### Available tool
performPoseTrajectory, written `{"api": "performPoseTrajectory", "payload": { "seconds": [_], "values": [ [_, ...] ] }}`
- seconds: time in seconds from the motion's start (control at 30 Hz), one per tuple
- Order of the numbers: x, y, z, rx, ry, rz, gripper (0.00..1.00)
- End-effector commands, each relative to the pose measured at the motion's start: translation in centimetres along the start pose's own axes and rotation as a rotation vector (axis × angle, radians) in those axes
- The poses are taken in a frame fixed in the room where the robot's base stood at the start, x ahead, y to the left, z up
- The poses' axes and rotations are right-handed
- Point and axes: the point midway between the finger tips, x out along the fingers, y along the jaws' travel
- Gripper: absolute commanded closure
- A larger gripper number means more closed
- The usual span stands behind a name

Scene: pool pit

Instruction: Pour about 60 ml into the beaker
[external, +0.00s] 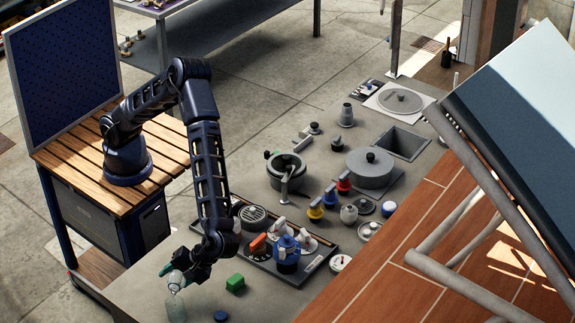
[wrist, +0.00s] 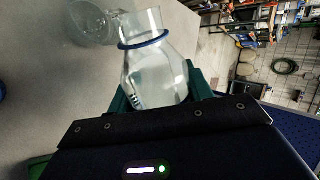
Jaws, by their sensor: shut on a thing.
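My gripper (external: 180,272), with dark green fingers, is shut on a clear glass bottle (wrist: 155,75) with a blue ring at its neck. In the wrist view the bottle's mouth points up the picture, close to a second clear glass vessel, apparently the beaker (wrist: 90,24), at the upper left. In the external view the bottle shows only as a small pale shape (external: 171,283) at my fingers. The beaker (external: 176,308) is below it at the counter's near end. I cannot tell the liquid level in either vessel or whether any liquid is flowing.
A dark tray (external: 315,266) with valves and a blue fitting (external: 287,252) stands farther right. Pots, coloured valves and a square opening (external: 402,143) fill the far counter.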

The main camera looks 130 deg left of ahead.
Motion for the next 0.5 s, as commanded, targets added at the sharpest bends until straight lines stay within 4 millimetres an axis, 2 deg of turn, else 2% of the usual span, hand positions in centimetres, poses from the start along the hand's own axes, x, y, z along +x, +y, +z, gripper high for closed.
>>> {"api": "performPoseTrajectory", "payload": {
  "seconds": [0.5],
  "values": [
    [0.04, 0.05, -0.43, -0.023, 0.024, 0.000, 0.76]
  ]
}}
